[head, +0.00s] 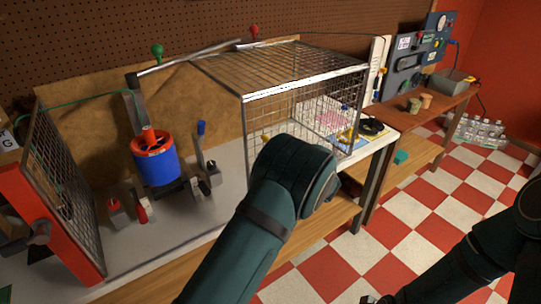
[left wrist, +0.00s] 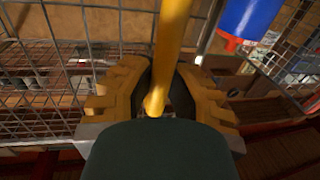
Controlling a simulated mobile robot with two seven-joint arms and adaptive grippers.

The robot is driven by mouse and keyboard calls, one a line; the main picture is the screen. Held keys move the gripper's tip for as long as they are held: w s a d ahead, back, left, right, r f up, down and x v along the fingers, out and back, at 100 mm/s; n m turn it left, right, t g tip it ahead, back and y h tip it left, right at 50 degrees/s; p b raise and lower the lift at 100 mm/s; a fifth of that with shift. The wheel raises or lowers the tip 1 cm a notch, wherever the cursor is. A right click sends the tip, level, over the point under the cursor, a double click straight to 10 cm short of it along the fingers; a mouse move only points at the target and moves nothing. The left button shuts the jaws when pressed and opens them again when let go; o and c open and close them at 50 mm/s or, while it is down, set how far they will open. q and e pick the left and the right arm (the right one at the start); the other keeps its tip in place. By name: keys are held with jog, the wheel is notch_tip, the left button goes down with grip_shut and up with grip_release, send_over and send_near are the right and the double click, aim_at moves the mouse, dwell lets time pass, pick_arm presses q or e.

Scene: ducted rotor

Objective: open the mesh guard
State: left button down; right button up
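The mesh guard (head: 308,77) is a wire cage with pale edges on the bench, right of the blue and orange ducted rotor (head: 155,165). My left arm crosses in front of its lower front and hides my left gripper in the head view. In the left wrist view, my left gripper (left wrist: 163,75) has its yellow fingers close on both sides of a yellow bar (left wrist: 172,30) and appears shut on it. Wire mesh stands behind the fingers. A blue body with a red tip (left wrist: 243,22) shows at upper right.
A red-framed mesh panel (head: 50,215) stands at the left. Levers with blue (head: 201,128) and green (head: 157,50) knobs stand near the rotor. A wooden side table (head: 440,105) and bottles (head: 480,130) are at the right. The checkered floor in front is clear.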

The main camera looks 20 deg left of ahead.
pick_arm(q)
jog(key=c, duration=0.9)
grip_release()
jog(key=v, duration=1.2)
jog(key=s+a+f+m+t+h+b, duration=0.1)
jog(key=a+f+m+h+b, duration=0.25)
jog(key=f, duration=0.65)
jog(key=s+a+f+m+h, duration=0.1)
jog(key=a+f+m+h, duration=0.25)
jog(key=f+h, duration=0.55)
jog(key=s+d+f+m+g+h+b, duration=0.1)
jog(key=s+f, duration=0.5)
jog(key=s, duration=0.6)
jog(key=s+d+f+m+g+h+b, duration=0.2)
jog(key=s+f+g+h, duration=0.4)
jog(key=s, duration=0.7)
jog(key=shift+d+f+g, duration=0.3)
jog(key=shift+d+g, duration=0.1)
jog(key=shift+d, duration=0.05)
